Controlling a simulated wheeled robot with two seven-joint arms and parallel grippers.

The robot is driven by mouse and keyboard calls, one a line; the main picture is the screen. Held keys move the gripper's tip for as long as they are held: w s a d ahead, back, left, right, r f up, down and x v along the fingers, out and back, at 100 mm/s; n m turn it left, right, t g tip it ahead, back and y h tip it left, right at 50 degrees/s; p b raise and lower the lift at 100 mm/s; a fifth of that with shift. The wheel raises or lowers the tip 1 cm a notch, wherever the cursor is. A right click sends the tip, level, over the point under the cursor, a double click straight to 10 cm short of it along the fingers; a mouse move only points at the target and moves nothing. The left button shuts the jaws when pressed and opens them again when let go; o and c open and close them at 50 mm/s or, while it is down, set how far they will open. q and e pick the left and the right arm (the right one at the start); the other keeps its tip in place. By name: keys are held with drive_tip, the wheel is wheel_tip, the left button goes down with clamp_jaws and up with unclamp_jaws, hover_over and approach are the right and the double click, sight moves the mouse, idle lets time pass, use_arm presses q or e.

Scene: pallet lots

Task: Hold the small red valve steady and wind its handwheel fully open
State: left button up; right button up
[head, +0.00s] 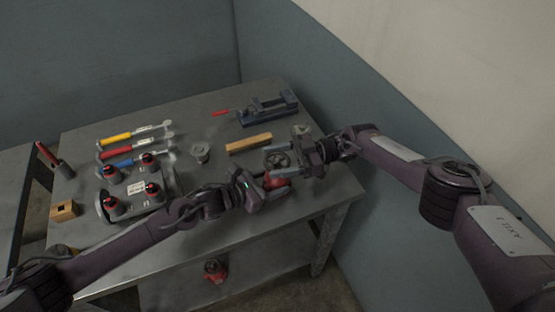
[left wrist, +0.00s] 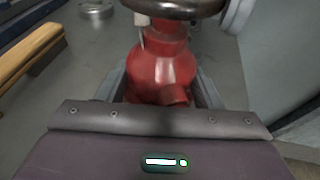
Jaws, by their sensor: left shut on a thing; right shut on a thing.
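The small red valve (head: 275,181) is near the right front of the grey metal table, and its red body (left wrist: 161,68) fills the middle of the left wrist view. My left gripper (head: 268,184) is shut on the valve body, with a finger on each side of it. The dark round handwheel (head: 276,159) sits on top of the valve; its lower rim (left wrist: 174,8) shows at the top of the left wrist view. My right gripper (head: 288,159) is shut on the handwheel from the right. The fingers partly hide both valve and wheel.
A wooden bar (head: 249,144) and a blue vise (head: 268,108) lie behind the valve. A grey tray with several red-topped items (head: 137,189) and several coloured-handled tools (head: 133,149) are at left. A wall (head: 375,160) rises close to the table's right side. Another red object (head: 215,270) is on the lower shelf.

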sight(277, 161)
drive_tip(key=shift+s+a+f+n+g+h, duration=0.1)
drive_tip(key=shift+n+g+h, duration=0.15)
drive_tip(key=shift+n+g, duration=0.25)
drive_tip(key=shift+s+a+f+n+g+h, duration=0.1)
drive_tip(key=shift+n+g+h, duration=0.2)
drive_tip(key=shift+g, duration=0.4)
drive_tip(key=o, duration=1)
drive_tip(key=shift+w+r, duration=0.1)
drive_tip(key=shift+c, duration=0.2)
drive_tip(key=shift+d, duration=0.1)
drive_tip(key=shift+r, duration=0.1)
drive_tip(key=shift+w+d+r, duration=0.1)
drive_tip(key=shift+r, duration=0.4)
wheel_tip(277, 161, up, 9)
drive_tip(key=shift+f, duration=0.1)
